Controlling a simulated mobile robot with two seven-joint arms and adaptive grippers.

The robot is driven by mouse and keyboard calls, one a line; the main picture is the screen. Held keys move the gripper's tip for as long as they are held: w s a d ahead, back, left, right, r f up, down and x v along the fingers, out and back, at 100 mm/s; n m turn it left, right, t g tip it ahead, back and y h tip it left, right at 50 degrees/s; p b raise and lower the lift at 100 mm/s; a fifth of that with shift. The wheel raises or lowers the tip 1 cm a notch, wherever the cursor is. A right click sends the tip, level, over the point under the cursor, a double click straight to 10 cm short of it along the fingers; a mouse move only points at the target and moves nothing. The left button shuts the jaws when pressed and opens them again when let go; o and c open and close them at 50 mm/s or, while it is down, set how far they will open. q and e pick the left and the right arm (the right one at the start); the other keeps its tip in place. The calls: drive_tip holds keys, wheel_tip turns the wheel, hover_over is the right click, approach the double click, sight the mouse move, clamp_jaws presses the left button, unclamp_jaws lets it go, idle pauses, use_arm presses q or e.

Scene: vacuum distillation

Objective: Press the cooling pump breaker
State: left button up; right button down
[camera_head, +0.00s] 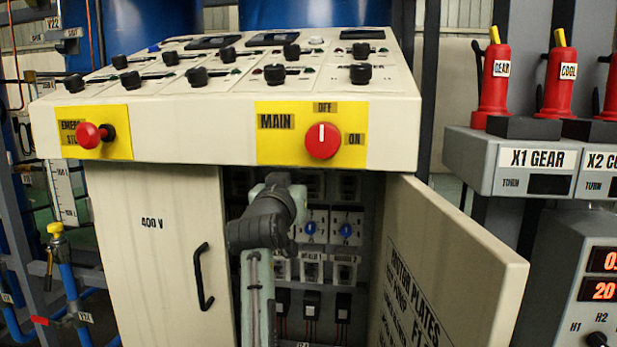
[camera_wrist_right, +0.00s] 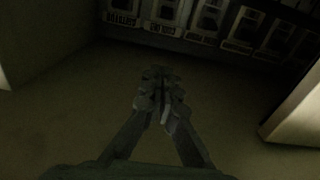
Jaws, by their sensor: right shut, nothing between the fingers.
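The cooling pump breaker is probably among the row of labelled breakers (camera_head: 311,268) inside the open cabinet. In the right wrist view, a dim breaker (camera_wrist_right: 165,12) has a label that seems to begin with "COOL", but it is hard to read. My right gripper (camera_wrist_right: 162,80) is shut and empty, its fingertips apparently below and short of this row. In the head view my right arm reaches into the cabinet and its wrist hides part of the interior, and the fingertips are not visible there. My left gripper is in neither view.
The cabinet's right door (camera_head: 445,265) stands open, and its left door (camera_head: 150,250) is closed. The control desk (camera_head: 210,135) with an emergency stop (camera_head: 88,135) and a red main switch (camera_head: 322,141) overhangs the opening. Blue-knobbed units (camera_head: 346,228) sit above the breaker row.

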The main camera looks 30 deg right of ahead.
drive_tip(key=p, duration=0.2)
hover_over(310, 182)
drive_tip(key=s, duration=0.1)
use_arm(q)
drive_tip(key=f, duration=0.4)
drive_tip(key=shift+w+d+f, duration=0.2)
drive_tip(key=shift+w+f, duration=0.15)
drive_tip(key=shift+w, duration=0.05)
use_arm(e)
drive_tip(key=f, duration=0.1)
drive_tip(key=a+f, duration=0.1)
drive_tip(key=f, duration=0.1)
drive_tip(key=shift+s+a+f, duration=0.1)
drive_tip(key=shift+s+f, duration=0.1)
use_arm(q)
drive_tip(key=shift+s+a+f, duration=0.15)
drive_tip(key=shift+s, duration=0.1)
